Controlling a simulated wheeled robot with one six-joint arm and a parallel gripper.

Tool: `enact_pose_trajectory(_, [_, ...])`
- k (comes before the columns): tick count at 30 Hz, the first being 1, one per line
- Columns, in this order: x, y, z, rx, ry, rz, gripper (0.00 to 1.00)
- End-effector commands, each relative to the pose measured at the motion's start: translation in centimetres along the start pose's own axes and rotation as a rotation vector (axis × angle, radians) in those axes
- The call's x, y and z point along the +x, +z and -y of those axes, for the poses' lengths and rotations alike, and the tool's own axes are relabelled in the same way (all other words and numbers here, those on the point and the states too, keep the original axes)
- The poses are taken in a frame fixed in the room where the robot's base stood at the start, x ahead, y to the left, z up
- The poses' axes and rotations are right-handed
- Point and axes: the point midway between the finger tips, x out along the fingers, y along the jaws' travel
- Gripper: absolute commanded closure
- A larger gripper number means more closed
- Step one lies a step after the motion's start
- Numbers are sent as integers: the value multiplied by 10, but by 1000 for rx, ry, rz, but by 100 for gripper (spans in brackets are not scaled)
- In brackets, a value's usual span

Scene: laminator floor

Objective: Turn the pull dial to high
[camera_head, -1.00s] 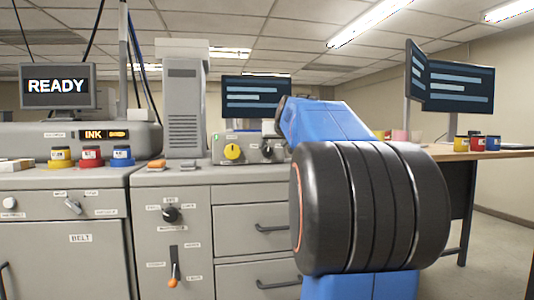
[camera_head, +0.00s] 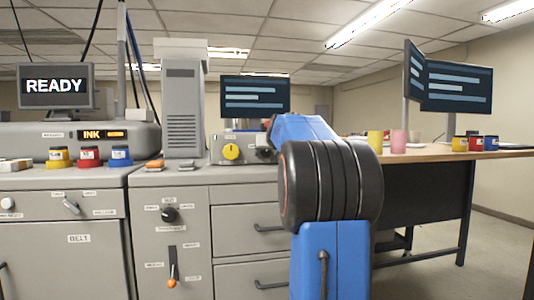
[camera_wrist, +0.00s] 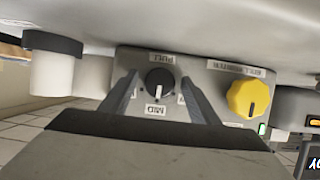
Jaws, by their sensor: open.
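The pull dial (camera_wrist: 159,81) is a round black knob on a grey panel, under an upside-down "PULL" label. Its white mark points down in the wrist view, towards the "MID" label (camera_wrist: 155,110). My gripper (camera_wrist: 160,79) is open, with one finger on each side of the dial; I cannot tell whether they touch it. In the head view my blue arm hides the gripper and most of the pull dial. The grey control box (camera_head: 217,150) stands on the counter there.
A yellow dial (camera_wrist: 249,98) sits close beside the right finger in the wrist view. A white cylinder with a dark cap (camera_wrist: 52,65) is at left. In the head view, another black knob (camera_head: 169,214) and an orange-tipped lever (camera_head: 172,282) are on the cabinet front.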

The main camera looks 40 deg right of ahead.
Motion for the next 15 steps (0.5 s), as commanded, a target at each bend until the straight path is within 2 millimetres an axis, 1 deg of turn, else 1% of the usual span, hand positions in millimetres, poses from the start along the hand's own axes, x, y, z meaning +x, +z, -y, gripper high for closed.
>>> enact_pose_trajectory(3, [0,0,0,0,0,0,44])
enact_pose_trajectory(4, [0,0,0,0,0,0,47])
enact_pose_trajectory(5, [0,0,0,0,0,0,54])
enact_pose_trajectory(6, [0,0,0,0,0,0,63])
enact_pose_trajectory(9, [0,0,0,0,0,0,85])
enact_pose_trajectory(15, [0,0,0,1,-1,0,85])
